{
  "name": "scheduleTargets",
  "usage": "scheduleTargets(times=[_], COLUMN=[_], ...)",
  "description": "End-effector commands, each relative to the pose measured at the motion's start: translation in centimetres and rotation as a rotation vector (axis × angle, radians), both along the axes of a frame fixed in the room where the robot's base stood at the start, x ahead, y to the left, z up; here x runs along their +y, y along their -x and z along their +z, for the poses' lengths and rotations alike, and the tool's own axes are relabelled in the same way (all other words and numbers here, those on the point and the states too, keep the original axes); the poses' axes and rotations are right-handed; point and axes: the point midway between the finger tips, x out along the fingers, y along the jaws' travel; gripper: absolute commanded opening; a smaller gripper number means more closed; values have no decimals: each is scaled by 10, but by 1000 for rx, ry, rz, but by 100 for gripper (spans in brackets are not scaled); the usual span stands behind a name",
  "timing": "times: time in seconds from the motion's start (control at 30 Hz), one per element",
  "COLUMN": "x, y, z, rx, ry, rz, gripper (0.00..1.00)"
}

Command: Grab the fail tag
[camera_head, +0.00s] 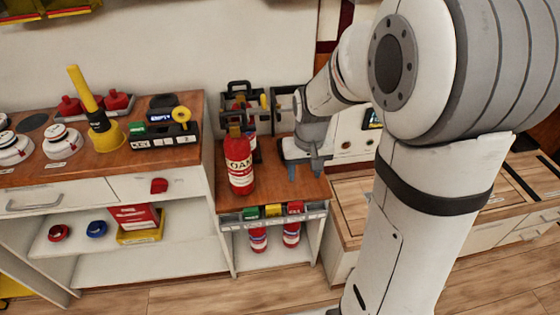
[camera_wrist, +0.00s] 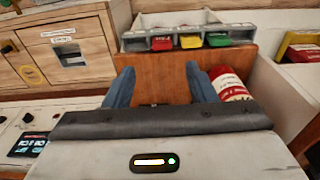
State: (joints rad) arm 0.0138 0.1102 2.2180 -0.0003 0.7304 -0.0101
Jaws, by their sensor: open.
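A rack (camera_head: 274,223) on the front edge of the small wooden table holds a green tag (camera_head: 251,213), a yellow tag (camera_head: 273,210) and a red tag (camera_head: 294,208). The wrist view shows the red tag (camera_wrist: 162,43) at left, the yellow tag (camera_wrist: 190,41) in the middle and the green tag (camera_wrist: 217,39) at right. Their print is too small to read, so I cannot confirm which says fail; red seems likely. My gripper (camera_head: 304,170) is open and empty above the table, behind the rack. Its blue fingers (camera_wrist: 159,80) point toward the rack in the wrist view.
A red foam extinguisher (camera_head: 239,163) stands on the table left of my gripper, and close to the right finger in the wrist view (camera_wrist: 229,86). Black carriers (camera_head: 241,100) stand at the back. Small red extinguishers (camera_head: 258,240) stand on the shelf below. The tabletop before the fingers is clear.

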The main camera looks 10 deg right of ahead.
Motion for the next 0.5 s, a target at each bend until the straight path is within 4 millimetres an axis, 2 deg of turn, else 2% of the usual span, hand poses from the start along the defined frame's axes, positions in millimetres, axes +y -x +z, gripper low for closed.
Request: scheduleTargets(times=[0.03,0.2,0.33,0.5], x=[0,0,0,0], y=[-14,-47,-61,-67], z=[-37,-106,-139,-159], rx=[22,60,76,84], ry=[0,-1,-1,-1], rz=[0,0,0,0], gripper=[51,51,51,51])
